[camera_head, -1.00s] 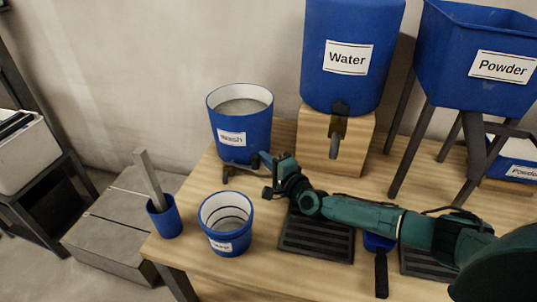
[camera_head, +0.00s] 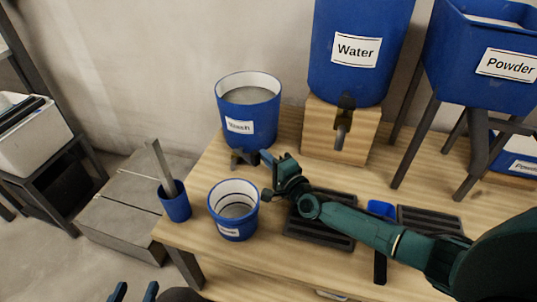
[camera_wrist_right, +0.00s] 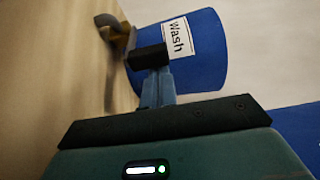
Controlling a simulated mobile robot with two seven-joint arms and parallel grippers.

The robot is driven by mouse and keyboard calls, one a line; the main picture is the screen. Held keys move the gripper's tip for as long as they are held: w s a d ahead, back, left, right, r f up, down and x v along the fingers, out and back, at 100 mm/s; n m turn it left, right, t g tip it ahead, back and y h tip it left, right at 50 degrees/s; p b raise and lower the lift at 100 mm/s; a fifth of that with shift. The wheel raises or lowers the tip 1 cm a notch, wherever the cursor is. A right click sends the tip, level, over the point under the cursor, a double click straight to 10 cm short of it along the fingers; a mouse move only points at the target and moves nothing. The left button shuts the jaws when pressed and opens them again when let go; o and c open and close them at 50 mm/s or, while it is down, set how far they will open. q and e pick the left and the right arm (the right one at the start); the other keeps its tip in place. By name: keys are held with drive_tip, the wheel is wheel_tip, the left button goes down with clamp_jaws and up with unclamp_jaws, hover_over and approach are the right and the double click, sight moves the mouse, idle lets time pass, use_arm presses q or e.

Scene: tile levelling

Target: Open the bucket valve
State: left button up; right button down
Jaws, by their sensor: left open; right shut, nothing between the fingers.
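The blue Water bucket (camera_head: 360,75) stands on a wooden block, with a dark spout or valve (camera_head: 343,122) low on its front. The blue Wash bucket (camera_head: 262,118) has a dark fitting (camera_head: 242,160) at its base. In the right wrist view a brownish fitting (camera_wrist_right: 118,35) shows beside the Wash bucket (camera_wrist_right: 205,60). My right gripper (camera_head: 267,157) is shut and empty, just right of that fitting. Its dark tips (camera_wrist_right: 150,57) appear close to the fitting; contact is unclear. My left gripper (camera_head: 133,292) is open and empty at the bottom edge, away from the table.
A small blue bucket (camera_head: 228,228) and a blue cup (camera_head: 175,205) holding a grey stick stand near the table's left edge. Dark trays (camera_head: 318,235) lie beneath my right arm. The blue Powder hopper (camera_head: 480,100) stands on dark legs at right.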

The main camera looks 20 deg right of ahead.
drive_tip(key=p+v, duration=0.1)
drive_tip(key=v, duration=0.5)
drive_tip(key=p+v, duration=0.1)
drive_tip(key=v, duration=0.6)
drive_tip(key=shift+s+d, duration=0.1)
use_arm(q)
drive_tip(key=shift+w+d+g, duration=0.1)
drive_tip(key=shift+d+g, duration=0.05)
drive_tip(key=shift+g, duration=0.15)
